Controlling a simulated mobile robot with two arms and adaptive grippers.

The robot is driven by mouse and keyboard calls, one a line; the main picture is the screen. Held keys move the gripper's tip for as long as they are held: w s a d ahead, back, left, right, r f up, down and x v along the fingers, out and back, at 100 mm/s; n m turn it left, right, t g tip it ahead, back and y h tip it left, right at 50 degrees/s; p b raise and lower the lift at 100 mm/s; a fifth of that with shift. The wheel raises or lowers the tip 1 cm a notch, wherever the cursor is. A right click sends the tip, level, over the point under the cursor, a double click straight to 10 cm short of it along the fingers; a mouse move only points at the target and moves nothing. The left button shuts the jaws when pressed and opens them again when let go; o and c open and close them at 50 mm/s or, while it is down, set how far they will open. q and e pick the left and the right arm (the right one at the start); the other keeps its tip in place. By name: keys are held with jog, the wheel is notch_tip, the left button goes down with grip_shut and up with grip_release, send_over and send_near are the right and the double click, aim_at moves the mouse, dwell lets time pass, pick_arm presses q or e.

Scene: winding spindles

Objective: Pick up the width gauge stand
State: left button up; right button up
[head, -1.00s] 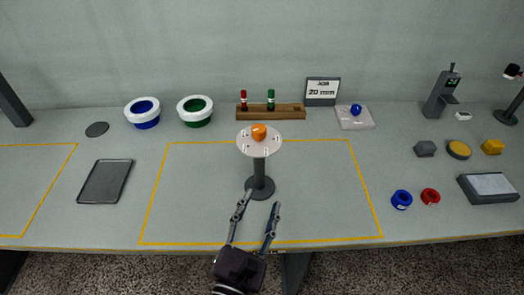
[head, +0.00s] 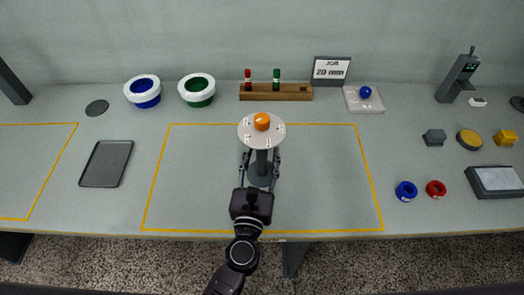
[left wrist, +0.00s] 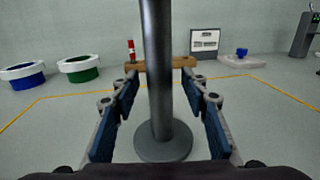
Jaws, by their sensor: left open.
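The width gauge stand (head: 262,165) stands upright in the middle of the table, with a dark post, a round dark base and a round white top carrying an orange knob (head: 262,121). My left gripper (head: 260,158) is open, with one finger on each side of the post, below the white top. In the left wrist view the post (left wrist: 158,70) rises between the two open fingers, with gaps visible on both sides. The base (left wrist: 163,142) is on the table, and the top is out of that view. My right gripper is not in view.
The stand is inside a yellow-outlined area (head: 370,175), otherwise clear. A dark tray (head: 106,164) lies left. Blue (head: 406,191) and red (head: 436,188) rings lie right. Behind are two white-rimmed bowls (head: 197,90), a wooden rack (head: 294,92) and a 20 mm sign (head: 331,71).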

aim_at(262, 118)
pick_arm(q)
jog(key=shift+w, duration=0.15)
jog(key=c, duration=0.7)
grip_shut()
jog(key=shift+r, duration=0.1)
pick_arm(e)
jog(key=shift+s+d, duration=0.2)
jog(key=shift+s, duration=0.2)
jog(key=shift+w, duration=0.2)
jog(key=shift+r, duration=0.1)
